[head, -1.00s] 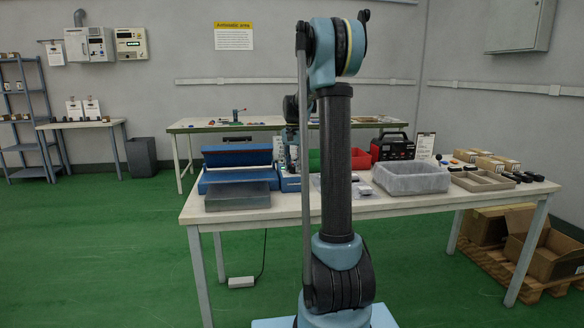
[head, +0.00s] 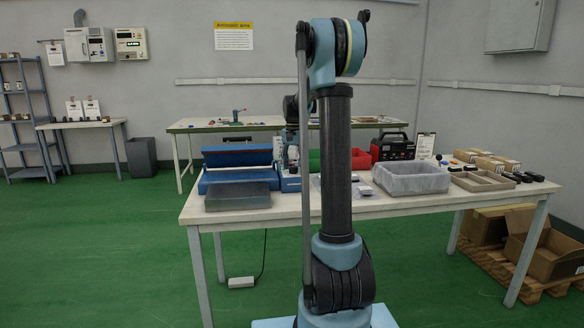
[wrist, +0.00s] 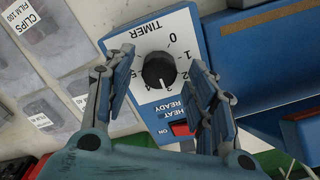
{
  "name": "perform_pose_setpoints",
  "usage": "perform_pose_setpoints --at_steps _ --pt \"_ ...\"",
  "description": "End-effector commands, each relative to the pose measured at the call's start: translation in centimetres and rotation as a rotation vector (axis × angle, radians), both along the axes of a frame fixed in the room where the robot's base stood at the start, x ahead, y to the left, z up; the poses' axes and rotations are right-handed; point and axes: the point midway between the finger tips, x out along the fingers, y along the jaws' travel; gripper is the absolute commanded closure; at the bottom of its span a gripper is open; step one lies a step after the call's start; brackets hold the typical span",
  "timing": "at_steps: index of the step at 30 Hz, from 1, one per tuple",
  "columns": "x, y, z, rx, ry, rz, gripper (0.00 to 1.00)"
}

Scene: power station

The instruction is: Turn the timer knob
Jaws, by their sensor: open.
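The timer knob (wrist: 158,70) is round and black, set on a white dial plate (wrist: 146,33) marked TIMER with numbers around it. A small pale mark shows on the knob's lower edge in the wrist view; which number it meets is hard to tell. My gripper (wrist: 163,60) is open, one finger on each side of the knob, with gaps visible between knob and fingers. The red switch (wrist: 181,128) beside HEAT READY is partly covered by the right finger.
The blue sealer with its lid (head: 237,158) stands left on the white table (head: 420,205). A clear grey bin (head: 412,178), a red bin (head: 361,159) and a black device (head: 392,148) stand right. Clear boxes labelled CLIPS (wrist: 60,60) lie left of the dial in the wrist view.

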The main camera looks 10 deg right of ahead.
Motion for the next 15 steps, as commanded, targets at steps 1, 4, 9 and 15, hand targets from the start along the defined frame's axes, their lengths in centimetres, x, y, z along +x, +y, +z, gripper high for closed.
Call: perform_pose_setpoints --at_steps 1,4,9,15 --pt "0.0 0.0 0.1 0.000 0.000 0.000 0.49" --pt "0.0 0.0 0.6 0.001 0.001 0.000 0.49" --pt "0.0 0.0 3.0 0.000 0.001 0.000 0.49" --pt "0.0 0.0 6.8 0.000 0.001 0.000 0.49"
